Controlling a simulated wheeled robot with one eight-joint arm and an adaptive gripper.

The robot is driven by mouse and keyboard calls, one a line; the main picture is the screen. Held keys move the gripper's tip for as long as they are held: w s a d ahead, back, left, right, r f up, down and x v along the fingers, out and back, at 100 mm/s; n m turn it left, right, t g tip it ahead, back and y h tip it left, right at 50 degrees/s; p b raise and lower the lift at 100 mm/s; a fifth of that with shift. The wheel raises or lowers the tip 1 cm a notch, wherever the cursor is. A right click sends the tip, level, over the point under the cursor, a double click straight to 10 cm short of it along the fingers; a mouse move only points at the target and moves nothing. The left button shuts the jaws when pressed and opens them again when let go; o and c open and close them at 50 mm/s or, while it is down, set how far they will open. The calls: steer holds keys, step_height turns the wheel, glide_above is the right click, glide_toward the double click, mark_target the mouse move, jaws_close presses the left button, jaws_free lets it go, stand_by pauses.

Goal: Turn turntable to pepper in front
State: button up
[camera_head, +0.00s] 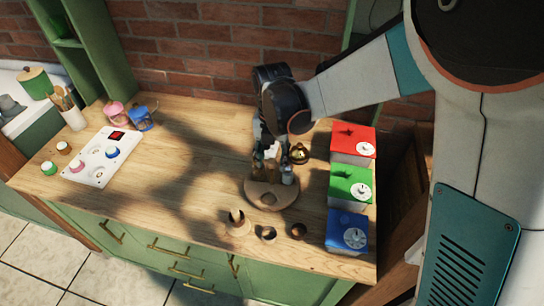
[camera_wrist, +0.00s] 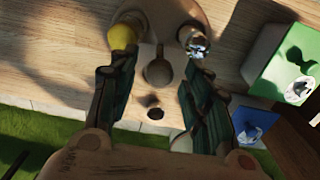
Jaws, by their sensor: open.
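The round wooden turntable (camera_head: 285,200) stands on the worktop under my gripper, with a round recess towards the front. It also shows at the top of the wrist view (camera_wrist: 160,18). Small containers stand around it; a yellow-topped one (camera_wrist: 124,36) is at left in the wrist view and a clear, silvery one (camera_wrist: 195,43) at right. I cannot tell which container is the pepper. My gripper (camera_head: 268,152) is open over the turntable. In the wrist view its fingers (camera_wrist: 158,65) are apart, with no object held between them. The gripper partly hides the containers in the head view.
Red (camera_head: 354,142), green (camera_head: 350,185) and blue (camera_head: 347,231) boxes line the right edge. A gold round object (camera_head: 299,153) is beside the turntable. Small wooden cups (camera_head: 238,218) stand in front. A white panel (camera_head: 103,157) lies at left; the worktop between is clear.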

step_height(320, 180, up, 12)
stand_by(0.5)
